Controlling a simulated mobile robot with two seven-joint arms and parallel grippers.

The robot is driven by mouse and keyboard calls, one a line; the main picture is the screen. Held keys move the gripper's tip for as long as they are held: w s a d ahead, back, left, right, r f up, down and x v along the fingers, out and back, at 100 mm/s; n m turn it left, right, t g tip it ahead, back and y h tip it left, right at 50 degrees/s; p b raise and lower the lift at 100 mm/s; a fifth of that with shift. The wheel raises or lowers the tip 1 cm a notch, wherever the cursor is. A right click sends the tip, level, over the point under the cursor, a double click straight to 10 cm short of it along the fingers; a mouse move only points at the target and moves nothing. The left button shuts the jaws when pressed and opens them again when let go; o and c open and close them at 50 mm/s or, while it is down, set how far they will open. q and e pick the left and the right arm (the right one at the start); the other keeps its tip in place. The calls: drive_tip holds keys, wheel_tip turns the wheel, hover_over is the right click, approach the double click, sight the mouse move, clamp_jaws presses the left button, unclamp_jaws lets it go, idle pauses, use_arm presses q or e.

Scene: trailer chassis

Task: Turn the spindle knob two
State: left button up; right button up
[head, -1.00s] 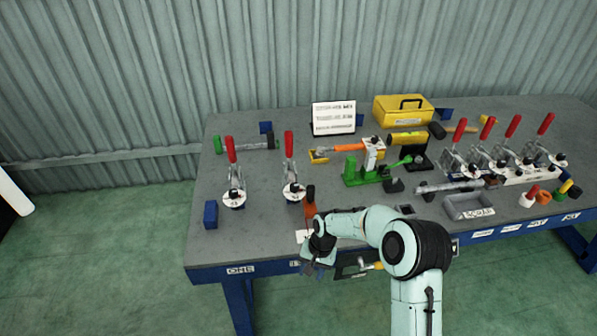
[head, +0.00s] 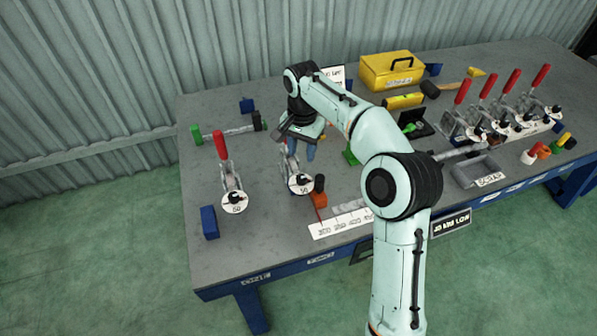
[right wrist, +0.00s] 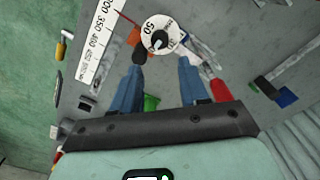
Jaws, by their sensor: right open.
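Two red-handled toggle clamps stand at the left of the bench, each with a white dial and a black knob at its front. The left one's knob (head: 234,197) is clear of my arm. The second one's knob (head: 300,181) sits just in front of my right gripper (head: 302,150), whose hand hides most of that clamp and its handle. In the right wrist view, the second knob (right wrist: 159,40) on its white dial (right wrist: 148,28) lies beyond the open blue fingertips (right wrist: 162,60), roughly between their lines. Nothing is held, and I see no contact. My left gripper is out of view.
A white ruler strip (head: 342,224) and an orange-red piece (head: 319,200) lie right of the second dial. A blue block (head: 209,222) is at the left edge.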

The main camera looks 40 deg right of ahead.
sight(302, 177)
wheel_tip(302, 177, down, 11)
drive_tip(key=shift+r+b, duration=0.2)
drive_tip(key=shift+b, duration=0.5)
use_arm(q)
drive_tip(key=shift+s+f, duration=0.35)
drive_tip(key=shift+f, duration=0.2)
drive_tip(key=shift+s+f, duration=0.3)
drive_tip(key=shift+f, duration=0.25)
use_arm(e)
drive_tip(key=c, duration=0.8)
